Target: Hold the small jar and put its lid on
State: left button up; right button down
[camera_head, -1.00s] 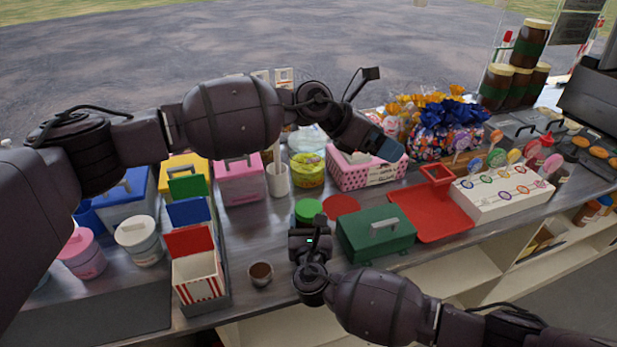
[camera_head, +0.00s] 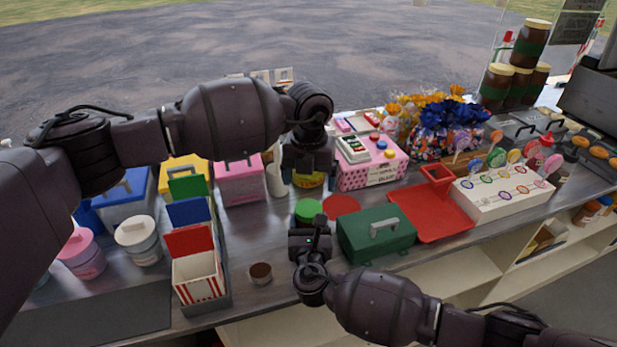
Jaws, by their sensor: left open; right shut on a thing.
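My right gripper (camera_head: 311,232) is low over the counter, shut on what seems to be the small jar, mostly hidden by the gripper. A round green top (camera_head: 308,208) shows just beyond its fingertips; I cannot tell whether this is a lid on that jar or a separate thing. A flat red disc (camera_head: 341,205) lies on the counter just right of it. My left gripper (camera_head: 309,172) is open, pointing down beyond the green top and apart from it. It partly hides a yellow tin (camera_head: 310,181).
A dark green box (camera_head: 375,234) stands close right of my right gripper. A pink dotted box (camera_head: 370,173), a red tray (camera_head: 430,214) and a white lollipop stand (camera_head: 503,192) lie further right.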

aim_at(308, 207)
pick_arm(q)
jog(key=shift+s+a+n, duration=0.1)
jog(key=shift+a+n, duration=0.05)
jog(key=shift+n, duration=0.75)
jog(key=shift+f, duration=4)
jog(key=shift+c, duration=0.2)
